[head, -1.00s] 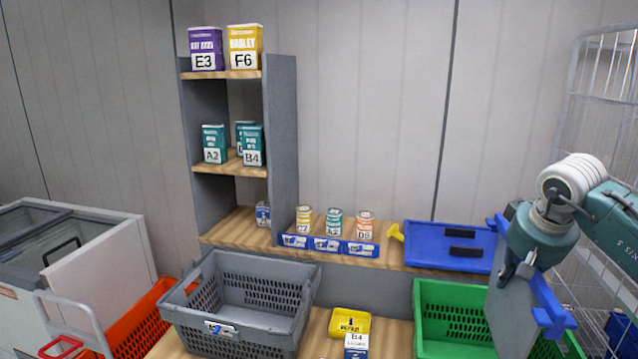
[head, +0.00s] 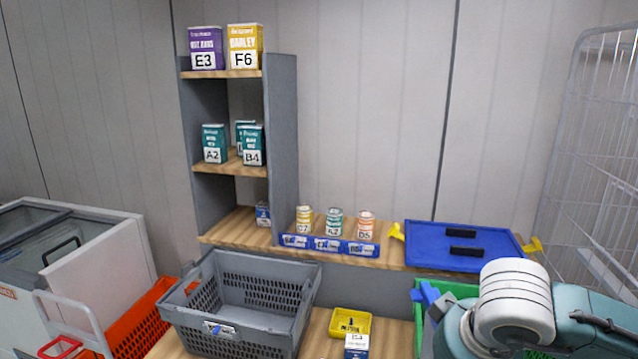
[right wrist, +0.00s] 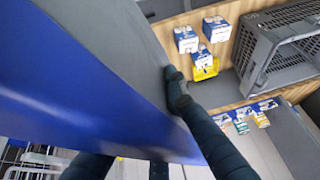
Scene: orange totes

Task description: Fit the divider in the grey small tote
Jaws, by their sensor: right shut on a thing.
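The divider is a grey panel with a blue edge; its blue end (head: 428,292) shows in the head view over the green tote, the rest hidden by my right arm. In the right wrist view the divider (right wrist: 100,85) fills the left side. My right gripper (right wrist: 135,125) is shut on it, one finger on its grey face. The grey small tote (head: 170,308) stands on the bench left of the divider, upright and open, with no divider visible inside. The tote also shows in the right wrist view (right wrist: 262,50). My left gripper is not in view.
A green tote (head: 462,289) lies partly under my right arm. A yellow bin (head: 362,322) and a B4 box (head: 357,345) stand between the totes. A blue lid (head: 425,245) and a row of cans (head: 334,222) are behind. An orange tote (head: 135,325) is at the left.

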